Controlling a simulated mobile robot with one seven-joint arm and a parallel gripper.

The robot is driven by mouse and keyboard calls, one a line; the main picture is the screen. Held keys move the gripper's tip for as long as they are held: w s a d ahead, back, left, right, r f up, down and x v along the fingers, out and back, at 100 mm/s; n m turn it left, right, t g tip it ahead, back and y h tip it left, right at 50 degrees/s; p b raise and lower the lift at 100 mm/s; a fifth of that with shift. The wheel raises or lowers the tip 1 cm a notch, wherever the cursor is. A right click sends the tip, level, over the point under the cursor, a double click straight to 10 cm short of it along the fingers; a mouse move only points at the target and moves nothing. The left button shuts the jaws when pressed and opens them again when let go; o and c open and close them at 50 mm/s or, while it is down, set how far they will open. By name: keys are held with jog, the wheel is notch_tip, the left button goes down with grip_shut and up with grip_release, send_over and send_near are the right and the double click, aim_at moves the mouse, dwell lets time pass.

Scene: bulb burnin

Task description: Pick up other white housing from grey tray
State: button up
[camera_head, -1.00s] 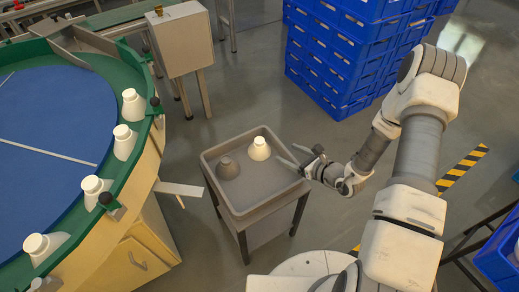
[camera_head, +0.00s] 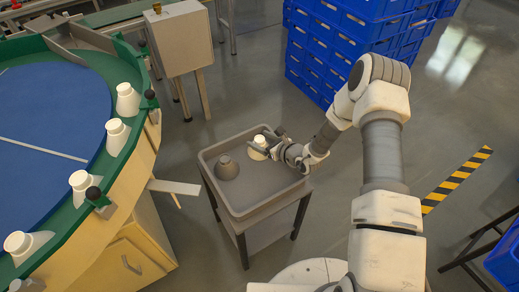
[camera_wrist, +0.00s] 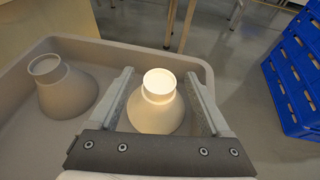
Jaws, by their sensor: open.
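The white housing (camera_head: 260,143) stands upright in the grey tray (camera_head: 262,205), near its far side. A darker grey housing (camera_head: 227,168) stands to its left in the same tray. My gripper (camera_head: 259,145) is over the tray at the white housing. In the wrist view my gripper (camera_wrist: 163,100) is open, with one finger on each side of the white housing (camera_wrist: 158,112), and gaps show between fingers and housing. The grey housing (camera_wrist: 60,85) lies outside the left finger. The white housing's lower part is partly hidden by the gripper body.
A round table with a blue top (camera_head: 50,140) and green rim (camera_head: 138,130) carries several white housings on the left. Blue crates (camera_head: 345,45) are stacked behind the tray. A grey box on legs (camera_head: 182,40) stands at the back. The tray's near part is bare.

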jog(key=shift+w+a+f, duration=0.1)
jog(key=shift+w+a, duration=0.15)
grip_shut()
dwell(0.4)
